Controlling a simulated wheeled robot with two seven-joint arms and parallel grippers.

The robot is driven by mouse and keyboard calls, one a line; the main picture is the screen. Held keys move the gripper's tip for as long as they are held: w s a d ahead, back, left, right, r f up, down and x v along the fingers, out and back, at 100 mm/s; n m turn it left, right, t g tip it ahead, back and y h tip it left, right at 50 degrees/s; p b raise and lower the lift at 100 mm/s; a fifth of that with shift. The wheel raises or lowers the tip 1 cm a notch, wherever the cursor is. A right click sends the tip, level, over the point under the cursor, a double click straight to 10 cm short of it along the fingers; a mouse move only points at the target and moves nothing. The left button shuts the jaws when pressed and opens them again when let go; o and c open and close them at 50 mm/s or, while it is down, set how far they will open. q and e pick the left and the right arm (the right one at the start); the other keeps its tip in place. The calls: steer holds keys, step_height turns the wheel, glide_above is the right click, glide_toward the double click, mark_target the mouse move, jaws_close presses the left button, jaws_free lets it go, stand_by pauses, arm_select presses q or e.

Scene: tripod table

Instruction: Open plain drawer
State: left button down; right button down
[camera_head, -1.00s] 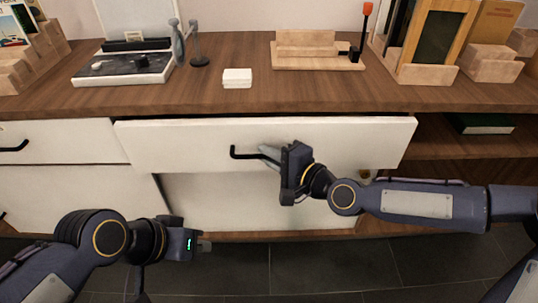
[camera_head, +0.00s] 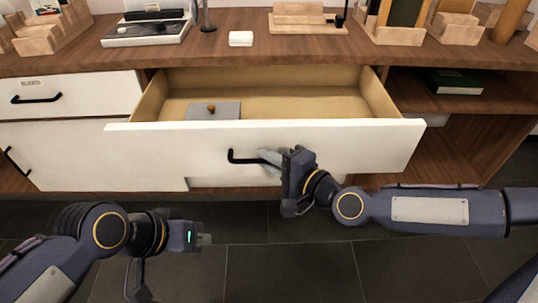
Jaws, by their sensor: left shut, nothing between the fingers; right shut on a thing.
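The plain drawer (camera_head: 350,148) has a white front and a light wooden interior, and it stands well out of the wooden cabinet. Its black handle (camera_head: 240,158) is on the front, left of my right gripper. My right gripper (camera_head: 268,158) is shut on the handle, its fingers covering the handle's right part. My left gripper (camera_head: 207,240) is shut and empty, low in front of the cabinet, apart from the drawer.
A grey box with a brown knob (camera_head: 212,108) lies inside the drawer at left. The wooden top (camera_head: 210,55) bears a white box (camera_head: 241,38) and several stands. Another drawer (camera_head: 60,98) at left is shut. Dark tiled floor (camera_head: 300,270) lies in front.

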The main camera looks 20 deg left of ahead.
arm_select(q)
steer(key=shift+s+d, duration=0.1)
steer(key=shift+s, duration=0.25)
arm_select(e)
steer(key=shift+s+d, duration=0.2)
steer(key=shift+s, duration=0.4)
steer(key=c, duration=1.8)
jaws_free()
steer(key=shift+o, duration=0.2)
